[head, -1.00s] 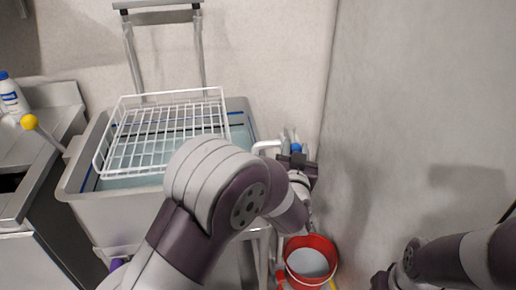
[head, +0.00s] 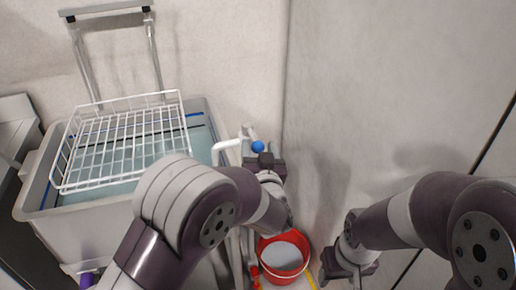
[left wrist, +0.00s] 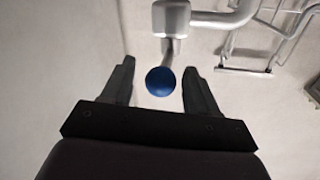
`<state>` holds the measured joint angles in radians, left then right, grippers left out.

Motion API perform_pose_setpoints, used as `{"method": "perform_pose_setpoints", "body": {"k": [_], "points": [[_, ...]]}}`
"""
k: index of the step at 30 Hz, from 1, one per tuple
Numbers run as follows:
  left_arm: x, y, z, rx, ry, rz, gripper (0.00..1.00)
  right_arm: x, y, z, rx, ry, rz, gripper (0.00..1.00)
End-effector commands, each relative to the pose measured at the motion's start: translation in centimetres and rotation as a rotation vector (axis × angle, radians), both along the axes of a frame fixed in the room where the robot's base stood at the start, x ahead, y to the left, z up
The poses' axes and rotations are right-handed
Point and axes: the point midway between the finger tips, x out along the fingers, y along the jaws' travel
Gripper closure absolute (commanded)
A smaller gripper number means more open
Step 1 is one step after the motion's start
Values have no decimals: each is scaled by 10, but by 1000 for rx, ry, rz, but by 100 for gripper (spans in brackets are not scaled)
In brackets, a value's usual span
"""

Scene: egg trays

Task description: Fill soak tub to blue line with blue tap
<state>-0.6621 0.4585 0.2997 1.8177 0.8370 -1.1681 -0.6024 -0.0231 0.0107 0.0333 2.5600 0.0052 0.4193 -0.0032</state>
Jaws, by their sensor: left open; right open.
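The grey soak tub (head: 92,236) stands at the left in the head view, with pale water (head: 201,145) inside. A blue line (head: 194,114) shows on its back inner wall, with a darker line below it; the water surface appears lower than both there. The tap's blue ball knob (head: 257,147) is beside the tub's right end, and its white spout (head: 226,145) points toward the tub. My left gripper (head: 264,160) is open at the knob. In the left wrist view the knob (left wrist: 160,81) appears between the open fingers. My right gripper (head: 350,272) is open and empty, lower right.
A white wire rack (head: 120,140) lies across the tub top. A red bucket (head: 284,258) with greyish contents stands on the floor below my left forearm. A grey wall (head: 370,90) closes off the right side. A metal frame (head: 154,60) rises behind the tub.

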Motion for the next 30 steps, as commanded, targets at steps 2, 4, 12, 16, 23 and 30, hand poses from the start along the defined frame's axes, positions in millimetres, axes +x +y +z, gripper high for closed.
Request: {"method": "perform_pose_setpoints", "body": {"k": [2, 4, 12, 16, 23, 30], "points": [[-15, -2, -1, 1, 1, -5, 41, 0, 0, -1, 0, 0, 0, 42], [-34, -5, 0, 0, 1, -6, 41, 0, 0, -2, 0, 0, 0, 42], [-101, -11, 0, 2, 1, -5, 41, 0, 0, -3, 0, 0, 0, 42], [-116, -11, 0, 0, 1, -3, 41, 0, 0, -3, 0, 0, 0, 42], [-120, -11, -1, 1, 1, -1, 41, 0, 0, -3, 0, 0, 0, 42], [-119, -11, -1, 1, 1, -1, 41, 0, 0, -3, 0, 0, 0, 42]]}}
